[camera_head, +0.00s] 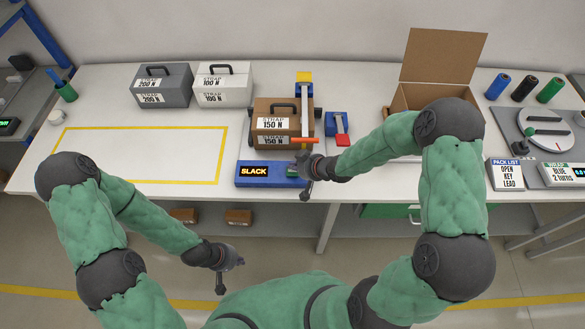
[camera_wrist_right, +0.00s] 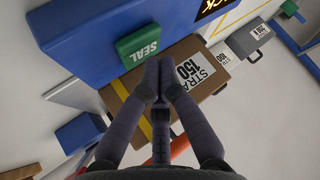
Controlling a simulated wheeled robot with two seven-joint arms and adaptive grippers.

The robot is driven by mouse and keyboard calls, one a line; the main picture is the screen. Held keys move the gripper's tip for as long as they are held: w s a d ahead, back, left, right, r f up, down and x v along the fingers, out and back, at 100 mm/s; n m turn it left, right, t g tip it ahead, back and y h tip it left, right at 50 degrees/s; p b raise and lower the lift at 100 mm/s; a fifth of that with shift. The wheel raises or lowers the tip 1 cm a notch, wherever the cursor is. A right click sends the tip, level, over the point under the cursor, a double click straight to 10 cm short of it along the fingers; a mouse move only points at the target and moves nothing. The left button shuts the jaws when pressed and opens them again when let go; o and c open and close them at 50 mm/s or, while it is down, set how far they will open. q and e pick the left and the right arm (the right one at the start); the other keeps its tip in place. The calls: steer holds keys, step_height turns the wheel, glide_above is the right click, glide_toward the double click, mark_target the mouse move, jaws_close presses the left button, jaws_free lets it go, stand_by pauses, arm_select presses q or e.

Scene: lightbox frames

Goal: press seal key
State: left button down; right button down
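The green seal key (camera_wrist_right: 139,46), marked SEAL, sits on the blue block (camera_wrist_right: 90,28). In the head view the block (camera_head: 253,182) lies at the table's front edge with a SLACK display, and the key (camera_head: 292,171) is partly hidden by my right gripper (camera_head: 300,170). In the wrist view my right gripper (camera_wrist_right: 159,78) has its fingers together with nothing between them. Its tips are right beside the key's edge; I cannot tell whether they touch it. My left gripper (camera_head: 221,284) hangs in front of the table, away from the block; its fingers are too small to read.
A brown STRAP 150 case (camera_head: 283,108) stands behind the block, under a strap post (camera_head: 303,78). Grey (camera_head: 163,85) and white (camera_head: 223,84) cases stand back left. An open carton (camera_head: 440,70) and a pack list (camera_head: 505,174) are right. The yellow-outlined area (camera_head: 140,155) is empty.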

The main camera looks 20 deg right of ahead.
mark_target(294, 172)
steer(key=shift+r, duration=0.25)
step_height(294, 172, up, 5)
steer(key=p, duration=0.5)
steer(key=shift+r, duration=0.1)
stand_by(0.4)
stand_by(0.5)
